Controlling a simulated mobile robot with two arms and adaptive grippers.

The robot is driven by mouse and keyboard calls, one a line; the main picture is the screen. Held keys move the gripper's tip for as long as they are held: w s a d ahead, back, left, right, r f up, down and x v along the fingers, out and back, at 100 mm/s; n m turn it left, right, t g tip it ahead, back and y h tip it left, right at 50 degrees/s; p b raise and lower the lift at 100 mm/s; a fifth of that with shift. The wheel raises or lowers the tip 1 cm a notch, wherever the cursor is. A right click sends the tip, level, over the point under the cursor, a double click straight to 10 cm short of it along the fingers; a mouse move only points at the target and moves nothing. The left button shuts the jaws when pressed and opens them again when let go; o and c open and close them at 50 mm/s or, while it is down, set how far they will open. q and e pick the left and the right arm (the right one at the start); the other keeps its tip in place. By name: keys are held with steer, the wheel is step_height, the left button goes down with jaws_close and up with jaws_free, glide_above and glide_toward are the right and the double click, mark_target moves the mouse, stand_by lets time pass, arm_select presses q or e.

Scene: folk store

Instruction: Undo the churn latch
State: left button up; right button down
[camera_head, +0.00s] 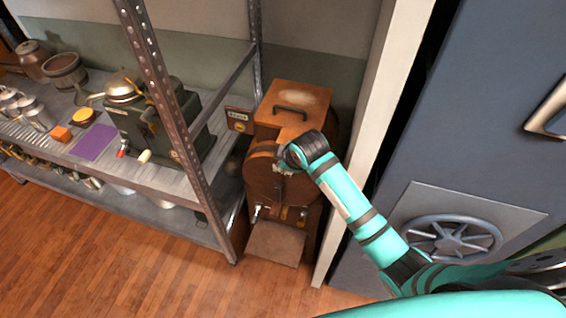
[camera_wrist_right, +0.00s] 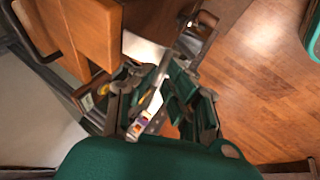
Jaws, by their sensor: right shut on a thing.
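The wooden churn (camera_head: 266,188) stands in the corner between the shelf and the white post. Its square lid (camera_head: 300,98) is on top with a dark handle, and the lid's orange wood also fills the upper left of the right wrist view (camera_wrist_right: 85,30). My right gripper (camera_head: 264,164) is at the front of the churn, just below the lid, mostly hidden by my wrist. In the right wrist view its fingers (camera_wrist_right: 158,98) close around a pale metal piece (camera_wrist_right: 152,101) that looks like the churn latch. My left gripper is not in view.
A metal shelf (camera_head: 225,146) with a dark green machine (camera_head: 150,135), cups and a purple cloth stands close to the left. A blue-grey door (camera_head: 470,120) with a wheel (camera_head: 447,240) is to the right. Wooden floor (camera_head: 130,260) lies open in front.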

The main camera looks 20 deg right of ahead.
steer(key=shift+w+d+r, duration=0.15)
steer(key=shift+w+r, duration=0.15)
steer(key=shift+r, duration=0.05)
steer(key=c, duration=1.4)
jaws_free()
steer(key=shift+c, duration=0.2)
steer(key=shift+f, duration=0.2)
steer(key=shift+s, duration=0.1)
steer(key=v, duration=1.2)
steer(key=shift+s+f, duration=0.1)
